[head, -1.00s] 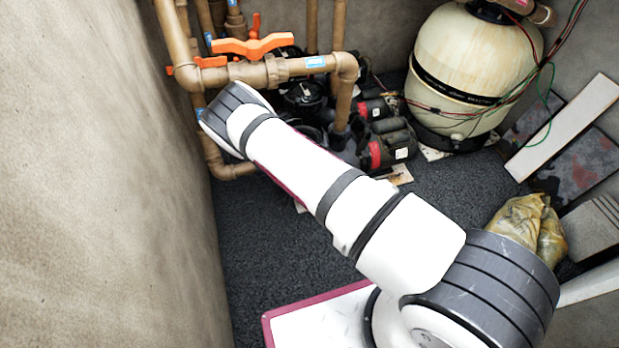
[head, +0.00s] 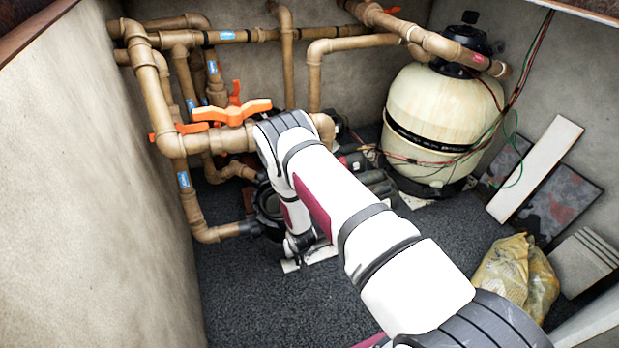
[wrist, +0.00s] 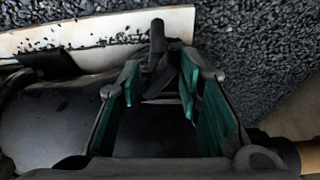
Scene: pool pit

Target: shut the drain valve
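In the head view, orange valve handles sit on the tan pipes at the back left: a broad one (head: 232,111), an upright one (head: 235,92) and a small one at the left (head: 182,129). I cannot tell which part is the drain valve. My gripper (wrist: 160,84) is open in the wrist view, with green pads on its fingers. A dark lever-like part (wrist: 158,38) shows just beyond and between the fingertips; I cannot tell whether they touch it. A black rounded body (wrist: 45,120) lies left of and below the fingers. In the head view my arm hides the fingers.
A cream filter tank (head: 440,115) stands at the back right, with loose wires. Panels (head: 535,170) lean on the right wall near a yellow bag (head: 512,268). Dark gravel floor (head: 240,290) is clear at front left.

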